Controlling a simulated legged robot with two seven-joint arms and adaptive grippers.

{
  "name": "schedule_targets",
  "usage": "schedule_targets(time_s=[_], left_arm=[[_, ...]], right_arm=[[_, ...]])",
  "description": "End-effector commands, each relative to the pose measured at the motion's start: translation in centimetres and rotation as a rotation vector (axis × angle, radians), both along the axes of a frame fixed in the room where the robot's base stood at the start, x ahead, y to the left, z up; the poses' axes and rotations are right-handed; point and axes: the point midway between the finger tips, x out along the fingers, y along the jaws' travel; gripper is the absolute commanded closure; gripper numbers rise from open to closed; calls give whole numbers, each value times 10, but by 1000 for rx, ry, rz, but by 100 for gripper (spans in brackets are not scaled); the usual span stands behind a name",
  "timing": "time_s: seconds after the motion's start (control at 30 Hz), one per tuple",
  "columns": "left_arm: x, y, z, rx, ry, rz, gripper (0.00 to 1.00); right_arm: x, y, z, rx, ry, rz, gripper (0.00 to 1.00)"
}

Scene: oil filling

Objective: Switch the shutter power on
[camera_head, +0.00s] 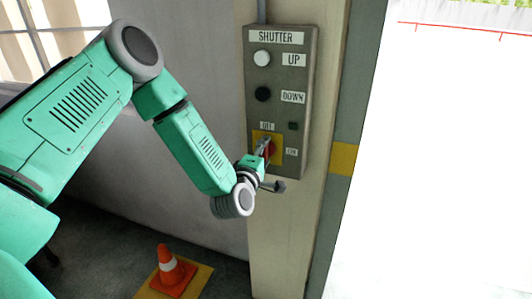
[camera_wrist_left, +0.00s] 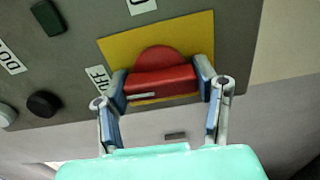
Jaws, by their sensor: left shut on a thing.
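The shutter control box (camera_head: 283,75) is mounted on a beige pillar in the head view. Its power switch is a red rotary knob (camera_head: 270,150) on a yellow plate, low on the box, with OFF and ON labels. My left gripper (camera_head: 267,150) is at the knob, partly covering it. In the left wrist view the red knob (camera_wrist_left: 160,80) sits between the two fingertips of the left gripper (camera_wrist_left: 162,86), which is shut on it. The OFF label (camera_wrist_left: 99,78) is left of the yellow plate (camera_wrist_left: 180,37). My right gripper is not in view.
The box also has a white UP button (camera_head: 261,58), a black DOWN button (camera_head: 263,94) and a small dark green square (camera_head: 293,126). An orange traffic cone (camera_head: 172,270) stands on the floor below left. A bright open doorway is at the right.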

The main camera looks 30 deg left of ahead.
Motion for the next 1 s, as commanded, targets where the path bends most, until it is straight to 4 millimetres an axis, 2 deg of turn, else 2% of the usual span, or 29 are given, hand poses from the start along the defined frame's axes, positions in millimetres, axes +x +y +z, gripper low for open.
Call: schedule_targets(time_s=[0.37,1.0], left_arm=[[-1,-1,-3,217,57,-2,75],[-2,-1,-4,806,205,-5,75]], right_arm=[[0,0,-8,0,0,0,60],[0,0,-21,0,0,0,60]])
